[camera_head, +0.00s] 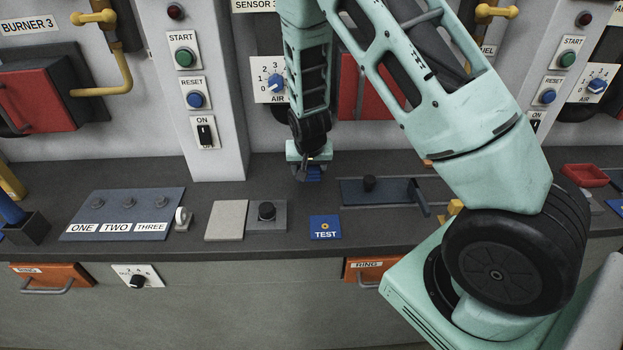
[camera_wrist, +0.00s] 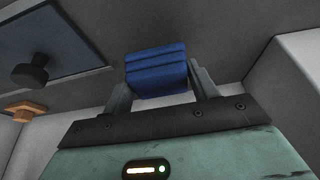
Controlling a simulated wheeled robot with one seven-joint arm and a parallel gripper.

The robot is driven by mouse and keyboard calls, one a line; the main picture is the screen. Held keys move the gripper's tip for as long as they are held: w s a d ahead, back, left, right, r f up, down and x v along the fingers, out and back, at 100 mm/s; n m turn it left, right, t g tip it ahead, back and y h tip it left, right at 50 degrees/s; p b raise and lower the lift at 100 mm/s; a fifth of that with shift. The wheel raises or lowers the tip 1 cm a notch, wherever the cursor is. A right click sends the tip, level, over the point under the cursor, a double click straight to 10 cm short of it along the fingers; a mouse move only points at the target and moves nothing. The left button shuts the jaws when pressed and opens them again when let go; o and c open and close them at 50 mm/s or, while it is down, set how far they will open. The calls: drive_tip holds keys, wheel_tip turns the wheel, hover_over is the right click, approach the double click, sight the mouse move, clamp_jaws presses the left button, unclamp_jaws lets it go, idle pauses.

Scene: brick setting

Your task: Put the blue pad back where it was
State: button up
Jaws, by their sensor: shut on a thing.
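My gripper (camera_head: 303,170) is over the back of the dark counter, close to the white back wall. Its jaws are shut on a blue pad (camera_head: 314,173), a small ribbed block. In the wrist view the blue pad (camera_wrist: 156,73) sits between the two fingers (camera_wrist: 160,90), its grooved face showing. The head view is too small to tell whether the pad touches the counter. A flat blue square marked TEST (camera_head: 325,228) lies on the counter nearer the front.
Bare counter lies between gripper and TEST square.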

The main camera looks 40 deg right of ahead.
sight(308, 189)
drive_tip(key=shift+f+p, duration=0.4)
drive_tip(key=shift+f, duration=1.9)
drive_tip(key=shift+f, duration=0.1)
drive_tip(key=o, duration=0.9)
drive_tip(key=shift+o, duration=0.2)
